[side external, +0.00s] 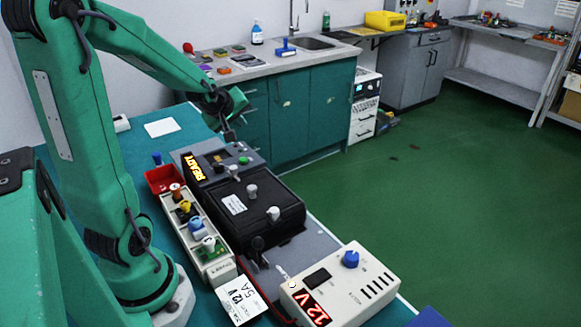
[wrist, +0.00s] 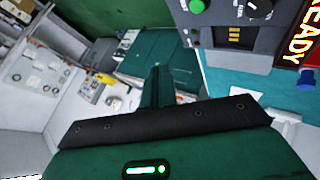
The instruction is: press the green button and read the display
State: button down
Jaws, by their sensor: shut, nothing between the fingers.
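A dark grey control unit (side external: 258,156) stands on the bench, its orange display (side external: 193,168) reading READY. Its green button (side external: 245,160) is on the top right of the panel. My gripper (side external: 229,135) is shut and empty, just above the unit's far edge and apart from the green button. In the wrist view its fingers (wrist: 157,85) point up the picture, left of and below the button.
A black box with knobs (side external: 255,215) stands in front of the unit. A pale strip of coloured knobs (side external: 200,235) and a red tray (side external: 163,179) are to the left. A beige supply (side external: 345,285) showing 12 V is nearer. A paper label (side external: 242,299) lies at the front.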

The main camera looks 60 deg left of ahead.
aim_at(243, 160)
jog(key=shift+a+f, duration=0.1)
jog(key=shift+a, duration=0.15)
jog(key=shift+f, duration=0.1)
jog(key=shift+f, duration=4.3)
jog(key=shift+f, duration=0.15)
jog(key=shift+s+f, duration=0.1)
jog(key=shift+f, duration=0.2)
